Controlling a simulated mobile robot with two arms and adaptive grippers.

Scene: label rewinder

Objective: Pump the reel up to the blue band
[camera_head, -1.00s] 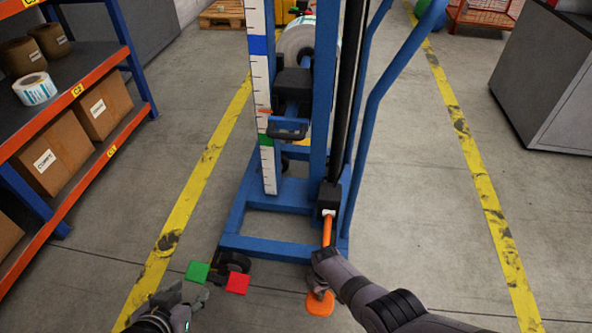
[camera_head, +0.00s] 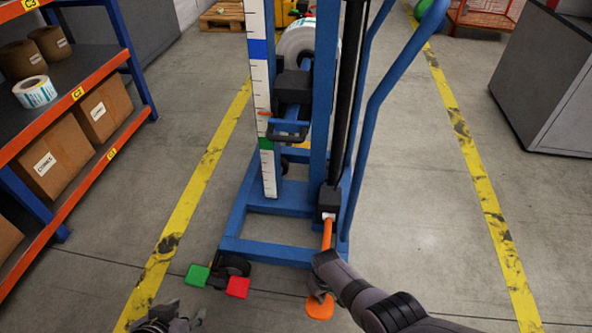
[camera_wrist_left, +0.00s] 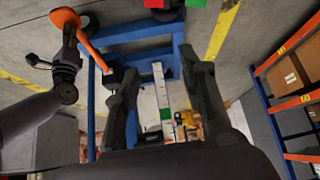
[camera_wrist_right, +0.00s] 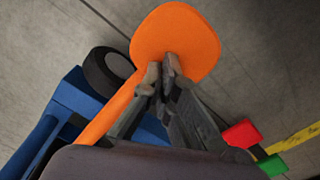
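The blue band (camera_head: 260,49) is high on the white upright scale. The small orange pointer (camera_head: 264,113) is well below it, just above the green band (camera_head: 266,143). The reel (camera_head: 297,40) sits behind the blue mast, partly hidden. The orange pump lever (camera_head: 327,235) slopes down from a black block to a flat orange pad (camera_head: 320,308). My right gripper (camera_head: 320,289) is at the pad; in the right wrist view its fingertips (camera_wrist_right: 162,70) are together over the pad, with nothing visible between them. My left gripper (camera_head: 178,322) is low at left, and its fingers (camera_wrist_left: 156,75) are apart and empty.
Green (camera_head: 197,275) and red (camera_head: 238,286) pedals stick out beside the front caster. An orange-and-blue shelf (camera_head: 75,95) with boxes and rolls stands at left. A grey cabinet (camera_head: 550,85) is at right. Floor beside the lifter is clear.

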